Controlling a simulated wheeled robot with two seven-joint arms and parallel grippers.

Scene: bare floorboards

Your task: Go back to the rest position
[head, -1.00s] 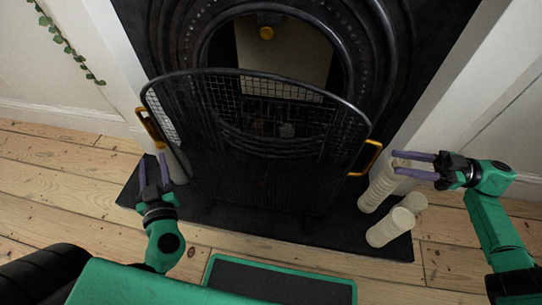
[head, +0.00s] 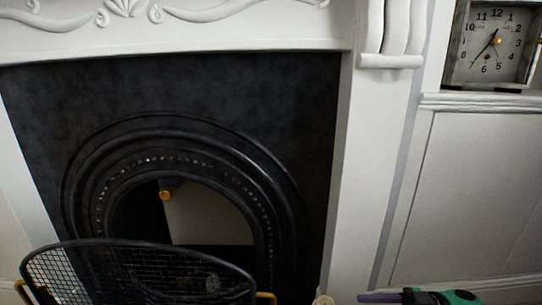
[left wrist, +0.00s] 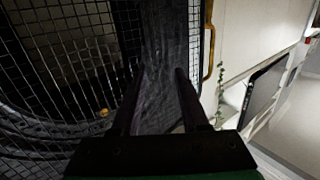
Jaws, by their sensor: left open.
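My left gripper (left wrist: 160,98) shows in the left wrist view, its two dark fingers apart with nothing between them. The wire mesh of a black fire screen (left wrist: 65,75) is to the left of it, with a brass-coloured handle (left wrist: 211,45) beyond it. My left gripper is outside the head view. My right gripper (head: 383,298) is at the bottom edge of the head view, cut off by the frame. A purple finger shows there, but the gap between its fingers cannot be made out.
In the head view the fire screen (head: 130,272) stands before the black arched fireplace (head: 285,185). A white surround (head: 365,170) frames it. A square clock (head: 490,45) sits on a ledge at upper right. The top of a cream candle (head: 323,300) shows near my right gripper.

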